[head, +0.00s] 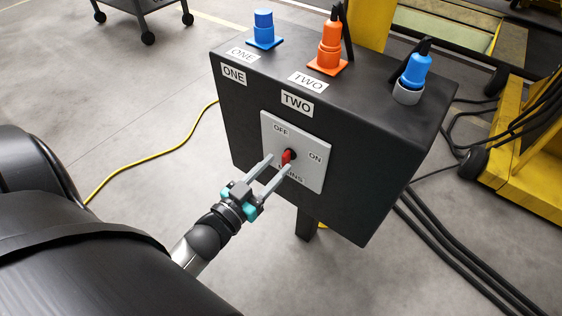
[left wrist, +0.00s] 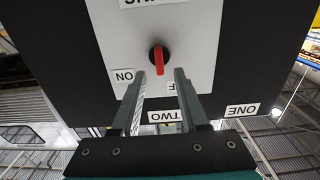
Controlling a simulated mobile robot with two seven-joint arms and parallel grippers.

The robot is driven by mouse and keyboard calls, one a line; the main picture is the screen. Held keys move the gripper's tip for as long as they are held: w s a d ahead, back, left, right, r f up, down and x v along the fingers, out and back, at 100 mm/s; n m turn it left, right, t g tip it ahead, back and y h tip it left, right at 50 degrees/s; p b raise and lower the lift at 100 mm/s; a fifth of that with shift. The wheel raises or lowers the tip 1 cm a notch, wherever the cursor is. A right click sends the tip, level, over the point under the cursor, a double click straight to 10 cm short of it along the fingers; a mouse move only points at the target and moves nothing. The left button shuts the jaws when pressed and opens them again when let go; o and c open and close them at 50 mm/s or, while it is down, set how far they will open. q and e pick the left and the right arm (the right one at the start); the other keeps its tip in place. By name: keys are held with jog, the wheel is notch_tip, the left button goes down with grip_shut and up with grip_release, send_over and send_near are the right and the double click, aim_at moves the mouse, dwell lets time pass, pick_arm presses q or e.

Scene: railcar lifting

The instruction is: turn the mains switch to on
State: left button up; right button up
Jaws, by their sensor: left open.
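The mains switch (head: 287,156) is a red handle on a black hub in a grey plate (head: 312,179) marked OFF, ON and MAINS. In the left wrist view, which looks upside down, the red handle (left wrist: 159,61) points down the picture toward the OFF label, mostly hidden behind a finger. The ON label (left wrist: 125,76) is to its left. My left gripper (head: 280,162) is open at the plate, one finger on each side of the handle. In the left wrist view, gaps show between the handle and both fingertips (left wrist: 159,73). My right gripper is not in view.
The plate is on a black control box (head: 350,110) on a post. A yellow cable (head: 140,152) and black cables (head: 452,250) lie on the floor. Yellow machinery (head: 515,130) stands right.

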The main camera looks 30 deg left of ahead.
aim_at(287, 158)
pick_arm(q)
jog(key=shift+w+d, duration=0.1)
jog(key=shift+w, duration=1.35)
grip_shut()
